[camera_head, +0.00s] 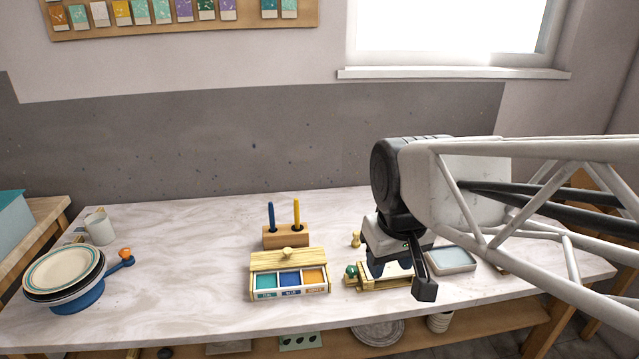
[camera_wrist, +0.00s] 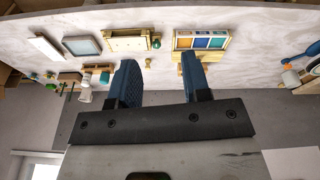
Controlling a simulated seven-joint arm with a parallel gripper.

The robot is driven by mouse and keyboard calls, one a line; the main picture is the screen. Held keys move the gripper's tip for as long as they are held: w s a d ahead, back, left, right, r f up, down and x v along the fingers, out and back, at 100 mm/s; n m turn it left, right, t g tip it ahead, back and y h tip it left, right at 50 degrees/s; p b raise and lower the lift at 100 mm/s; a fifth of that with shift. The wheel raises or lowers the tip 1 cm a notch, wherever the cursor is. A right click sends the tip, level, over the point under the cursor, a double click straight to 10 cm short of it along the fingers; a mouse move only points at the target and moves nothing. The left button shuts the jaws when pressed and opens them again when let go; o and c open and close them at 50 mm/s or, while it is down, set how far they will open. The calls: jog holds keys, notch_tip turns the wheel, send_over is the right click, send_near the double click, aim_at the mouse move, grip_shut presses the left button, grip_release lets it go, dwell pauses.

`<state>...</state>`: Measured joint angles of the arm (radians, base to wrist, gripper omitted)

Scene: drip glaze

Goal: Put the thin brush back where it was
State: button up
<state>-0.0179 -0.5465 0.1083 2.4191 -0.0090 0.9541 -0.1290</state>
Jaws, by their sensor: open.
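A wooden holder block (camera_head: 287,237) stands behind the glaze box. A blue handle (camera_head: 271,216) and a yellow handle (camera_head: 296,212) stand upright in it. I cannot tell which, if either, is the thin brush. My gripper (camera_head: 402,272) is open with nothing visible between its fingers, above the right half of the table, to the right of the holder. In the wrist view the two dark fingers (camera_wrist: 160,78) are spread apart. There the holder seems mostly hidden behind the right finger.
A wooden glaze box (camera_head: 290,259) with teal, blue and orange wells sits front centre. A wooden frame with a green knob (camera_head: 351,271) lies beneath my gripper. A pale tray (camera_head: 451,259) is right. Stacked plates (camera_head: 64,272) and a white cup (camera_head: 99,228) stand left. The left-centre table is clear.

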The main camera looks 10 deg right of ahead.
jog(key=s+f+m, duration=0.2)
jog(key=s, duration=0.3)
jog(key=shift+s+d+f, duration=0.15)
jog(key=shift+s+d, duration=0.25)
jog(key=shift+d, duration=0.05)
